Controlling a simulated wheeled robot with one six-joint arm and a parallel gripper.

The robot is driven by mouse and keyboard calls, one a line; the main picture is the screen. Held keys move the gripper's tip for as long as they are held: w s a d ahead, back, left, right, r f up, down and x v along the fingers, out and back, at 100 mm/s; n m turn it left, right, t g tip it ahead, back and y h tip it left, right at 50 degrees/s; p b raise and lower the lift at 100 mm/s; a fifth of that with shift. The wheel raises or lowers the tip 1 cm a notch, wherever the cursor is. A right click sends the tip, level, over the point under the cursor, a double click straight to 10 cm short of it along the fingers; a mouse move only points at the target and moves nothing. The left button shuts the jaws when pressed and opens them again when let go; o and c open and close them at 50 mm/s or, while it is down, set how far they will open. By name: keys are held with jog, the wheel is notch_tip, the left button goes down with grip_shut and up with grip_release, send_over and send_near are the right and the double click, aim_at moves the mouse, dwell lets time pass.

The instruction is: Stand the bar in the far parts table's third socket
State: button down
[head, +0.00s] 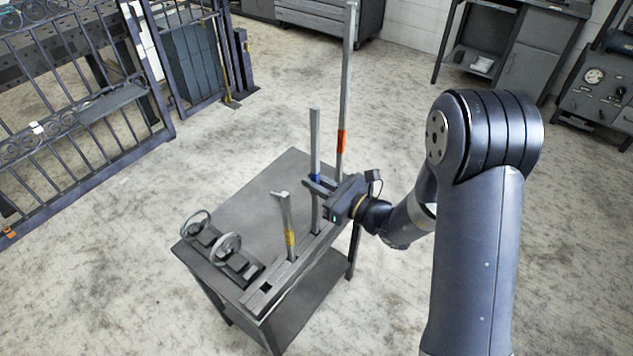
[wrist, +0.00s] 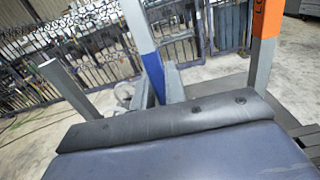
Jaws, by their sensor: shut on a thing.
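A grey bar with a blue band (head: 315,140) stands upright at the slotted rail (head: 258,297) along the right side of the parts table (head: 232,197). My gripper (head: 318,187) is shut on this bar near its blue band. The band also shows in the wrist view (wrist: 152,68). The bar's lower end meets the rail; I cannot tell how deep it sits. A taller orange-banded bar (head: 346,85) stands behind. An empty square socket (head: 267,287) shows at the rail's front end.
Two handwheel-like fixtures (head: 228,247) sit at the table's left front. The table's back left is clear. A scrolled metal gate (head: 75,125) stands at the left. Cabinets and a grey bench (head: 520,45) line the back wall. Open floor surrounds the table.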

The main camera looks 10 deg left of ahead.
jog(key=shift+f+b, duration=2.25)
dwell(1.0)
jog(key=c, duration=1.4)
grip_release()
jog(key=shift+f, duration=0.1)
jog(key=shift+o, duration=0.2)
jog(key=shift+d, duration=0.1)
send_near(317, 197)
jog(key=shift+d+f+b, duration=0.2)
jog(key=shift+b, duration=0.25)
jog(key=shift+w+a, duration=0.1)
jog(key=p+x, duration=0.1)
jog(key=x, duration=0.9)
jog(key=shift+a+r, duration=0.1)
jog(key=shift+a, duration=0.05)
jog(key=shift+w+r, duration=0.15)
jog(key=shift+r, duration=0.1)
